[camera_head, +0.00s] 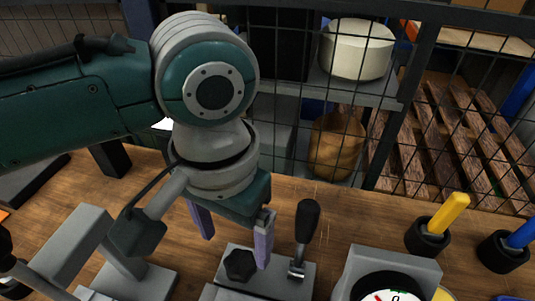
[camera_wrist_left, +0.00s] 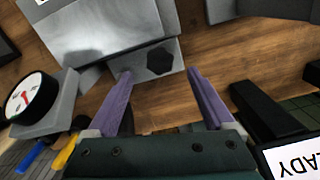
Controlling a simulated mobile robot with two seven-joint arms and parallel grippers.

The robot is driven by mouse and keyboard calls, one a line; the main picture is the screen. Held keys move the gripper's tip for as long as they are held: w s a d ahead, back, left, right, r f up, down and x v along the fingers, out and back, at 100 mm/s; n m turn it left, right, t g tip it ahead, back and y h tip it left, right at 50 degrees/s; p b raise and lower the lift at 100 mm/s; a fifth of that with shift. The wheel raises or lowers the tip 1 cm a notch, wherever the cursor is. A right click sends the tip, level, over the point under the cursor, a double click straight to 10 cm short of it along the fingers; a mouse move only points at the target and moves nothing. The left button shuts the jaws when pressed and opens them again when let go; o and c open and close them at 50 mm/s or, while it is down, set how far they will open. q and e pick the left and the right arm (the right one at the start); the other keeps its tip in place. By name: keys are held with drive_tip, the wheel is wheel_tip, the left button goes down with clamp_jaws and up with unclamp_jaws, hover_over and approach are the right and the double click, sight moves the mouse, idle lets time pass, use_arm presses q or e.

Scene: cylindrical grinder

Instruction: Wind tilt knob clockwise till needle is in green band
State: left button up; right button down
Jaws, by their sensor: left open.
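The tilt knob appears to be the black faceted knob (camera_head: 240,265) on a grey block, low in the middle of the head view. In the left wrist view the knob (camera_wrist_left: 160,61) shows between and beyond the fingertips. My left gripper (camera_head: 235,252) has its purple fingers open and pointing down; no contact with the knob is visible. The open fingers also show in the left wrist view (camera_wrist_left: 159,72). The gauge (camera_head: 388,291) is cut off by the lower edge. In the left wrist view the whole white dial (camera_wrist_left: 25,99) shows, but its needle position against the green is too small to tell.
A black-handled lever (camera_head: 306,222) stands just right of the knob. A yellow-handled tool (camera_head: 451,212) and a blue-handled one (camera_head: 524,235) stand in black holders on the right. A grey bracket (camera_head: 75,245) is at left. A wire mesh fence runs behind the wooden bench.

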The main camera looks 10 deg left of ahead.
sight(238, 263)
use_arm(q)
wheel_tip(238, 263, down, 7)
drive_tip(key=shift+r+b, duration=0.2)
drive_tip(key=shift+b, duration=0.55)
drive_tip(key=shift+c, duration=0.4)
drive_tip(key=c, duration=1.3)
drive_tip(key=shift+r+m+p, duration=0.2)
drive_tip(key=shift+m+p, duration=0.45)
drive_tip(key=shift+m, duration=0.25)
drive_tip(key=m, duration=0.3)
drive_tip(key=shift+f+p, duration=0.15)
drive_tip(key=shift+p, duration=0.15)
drive_tip(key=o, duration=1.4)
